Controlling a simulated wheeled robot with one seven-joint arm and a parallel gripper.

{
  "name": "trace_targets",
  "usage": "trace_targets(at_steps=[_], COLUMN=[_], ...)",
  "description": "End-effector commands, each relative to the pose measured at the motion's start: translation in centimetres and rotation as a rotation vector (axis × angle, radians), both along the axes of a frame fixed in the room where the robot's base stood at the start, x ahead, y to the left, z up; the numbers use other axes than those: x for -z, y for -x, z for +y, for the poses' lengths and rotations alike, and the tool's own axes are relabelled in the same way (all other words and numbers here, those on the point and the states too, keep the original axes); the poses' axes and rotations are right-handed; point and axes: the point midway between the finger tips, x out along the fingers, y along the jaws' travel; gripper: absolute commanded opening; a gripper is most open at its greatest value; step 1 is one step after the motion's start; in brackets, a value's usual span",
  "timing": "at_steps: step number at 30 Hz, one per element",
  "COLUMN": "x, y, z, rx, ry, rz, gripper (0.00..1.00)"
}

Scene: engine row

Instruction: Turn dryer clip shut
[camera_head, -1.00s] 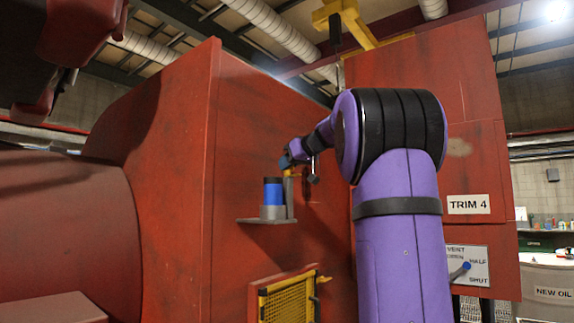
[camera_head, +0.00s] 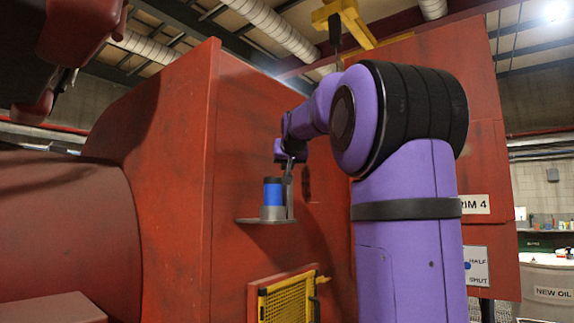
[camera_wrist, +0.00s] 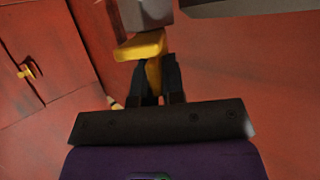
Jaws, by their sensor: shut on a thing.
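The dryer, a blue canister (camera_head: 272,193) with a dark top and grey base, stands upright on a small grey shelf (camera_head: 266,221) on the red housing. In the wrist view the yellow dryer clip (camera_wrist: 140,46) runs down between the two dark fingers of my gripper (camera_wrist: 157,80). My gripper is shut on the clip's lower part. The clip's upper end lies against a grey part (camera_wrist: 146,12), seen only in part. In the head view my gripper (camera_head: 289,178) is just right of the canister and hides the clip.
A yellow mesh guard (camera_head: 286,301) is below the shelf. A yellow latch (camera_wrist: 27,71) shows at left in the wrist view. A yellow hoist (camera_head: 340,18) hangs above. The red wall is close behind my gripper.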

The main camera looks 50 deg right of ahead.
Motion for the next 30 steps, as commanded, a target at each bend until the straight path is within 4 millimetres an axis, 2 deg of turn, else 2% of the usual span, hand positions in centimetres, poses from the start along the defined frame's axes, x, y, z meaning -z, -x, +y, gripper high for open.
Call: trace_targets(at_steps=[1, 17, 30], x=[0.61, 0.65, 0.64], y=[-0.12, -0.24, -0.3], z=[0.02, 0.0, 0.02], rx=[0.024, 0.349, 0.677], ry=[-0.007, -0.006, -0.007], rz=[0.015, 0.014, 0.011], gripper=[0.0, 0.0, 0.0])
